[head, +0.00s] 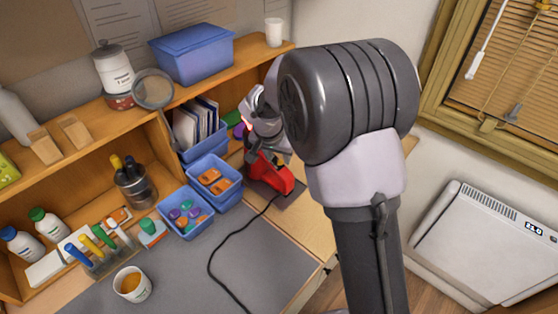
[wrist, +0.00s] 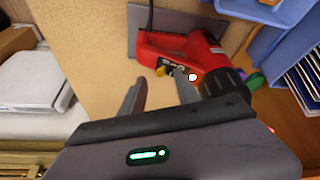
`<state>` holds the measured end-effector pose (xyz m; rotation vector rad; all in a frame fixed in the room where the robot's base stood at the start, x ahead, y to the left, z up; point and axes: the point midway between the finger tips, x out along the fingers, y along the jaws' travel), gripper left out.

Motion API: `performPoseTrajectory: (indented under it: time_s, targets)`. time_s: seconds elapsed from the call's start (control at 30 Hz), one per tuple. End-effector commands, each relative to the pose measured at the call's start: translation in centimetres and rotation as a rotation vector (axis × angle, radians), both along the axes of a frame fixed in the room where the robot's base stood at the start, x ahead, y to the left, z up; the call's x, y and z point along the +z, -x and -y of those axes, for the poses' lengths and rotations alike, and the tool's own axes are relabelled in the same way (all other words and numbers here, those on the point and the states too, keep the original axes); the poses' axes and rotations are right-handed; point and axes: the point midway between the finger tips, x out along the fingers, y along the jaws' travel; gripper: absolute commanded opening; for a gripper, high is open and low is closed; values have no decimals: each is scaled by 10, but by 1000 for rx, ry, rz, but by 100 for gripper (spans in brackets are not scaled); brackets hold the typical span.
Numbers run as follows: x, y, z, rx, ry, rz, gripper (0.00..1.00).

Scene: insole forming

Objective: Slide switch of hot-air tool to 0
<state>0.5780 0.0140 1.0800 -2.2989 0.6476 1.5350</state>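The red hot-air tool (wrist: 158,47) lies on a dark grey pad at the top of the wrist view, its black nozzle end (wrist: 222,82) toward the right. It also shows in the head view (head: 276,178), partly hidden behind my gripper (head: 258,140). A small yellow part (wrist: 161,71) and dark markings show on the tool's near side; I cannot read the switch position. My gripper (wrist: 158,77) is open and empty, its two grey fingers apart just in front of the tool's near side. I cannot tell whether a fingertip touches it.
Blue bins (head: 214,178) stand left of the tool, with a folder holder (head: 197,128) behind. A black cord (head: 214,258) runs across the grey mat (head: 178,285). A cup (head: 131,285) stands near the front. A white heater (head: 490,245) is at right.

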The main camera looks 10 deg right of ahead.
Motion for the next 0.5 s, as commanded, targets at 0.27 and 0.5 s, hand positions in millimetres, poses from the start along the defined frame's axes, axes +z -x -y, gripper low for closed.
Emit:
performPoseTrajectory:
  time_s: [0.27, 0.5]
  targets:
    - [-25, -9, 6, -1, 0, 0, 38]
    - [-25, -9, 6, -1, 0, 0, 38]
